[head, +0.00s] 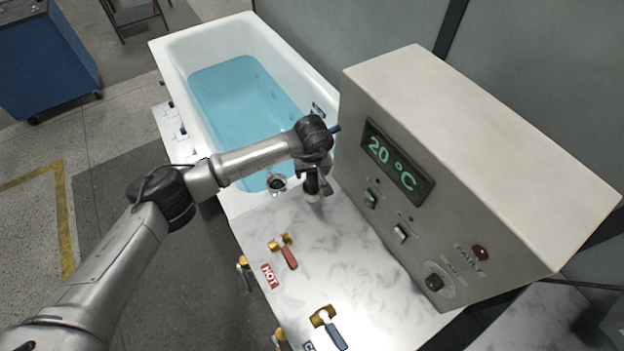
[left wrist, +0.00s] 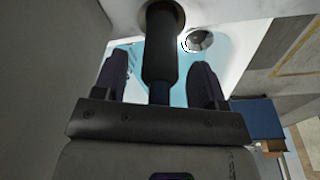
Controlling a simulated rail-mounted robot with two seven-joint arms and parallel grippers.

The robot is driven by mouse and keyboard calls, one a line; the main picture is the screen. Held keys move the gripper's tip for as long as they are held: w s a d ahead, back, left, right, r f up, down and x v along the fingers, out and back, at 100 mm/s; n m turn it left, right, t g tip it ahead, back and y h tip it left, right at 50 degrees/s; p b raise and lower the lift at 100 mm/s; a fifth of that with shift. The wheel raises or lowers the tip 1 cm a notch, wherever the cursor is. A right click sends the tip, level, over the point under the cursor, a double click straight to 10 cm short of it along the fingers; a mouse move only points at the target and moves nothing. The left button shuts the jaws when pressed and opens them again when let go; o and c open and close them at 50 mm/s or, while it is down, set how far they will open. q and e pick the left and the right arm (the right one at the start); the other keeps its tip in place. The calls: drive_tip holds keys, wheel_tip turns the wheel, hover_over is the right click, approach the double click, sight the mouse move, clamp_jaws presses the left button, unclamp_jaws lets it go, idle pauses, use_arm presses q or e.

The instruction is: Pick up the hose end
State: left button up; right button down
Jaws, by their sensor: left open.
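The hose end shows in the left wrist view as a dark upright cylinder (left wrist: 160,45) with a narrower blue part below it in the picture. It rises from a pale round base. My left gripper (left wrist: 158,78) is open, with one dark finger on each side of the hose end and visible gaps. In the head view my left gripper (head: 318,168) is over the marble deck beside the tub, and it and my wrist partly hide the dark hose end (head: 311,184).
The white bathtub (head: 178,70) holds blue water. A control box (head: 470,150) reading 20 °C stands close on the right. A round metal fitting (head: 277,183) is left of the gripper. Red-handled (head: 288,256) and blue-handled (head: 335,333) valves sit on the marble deck (head: 345,255).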

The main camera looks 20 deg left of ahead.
use_arm(q)
clamp_jaws()
idle(0.5)
drive_tip(key=shift+r, duration=0.1)
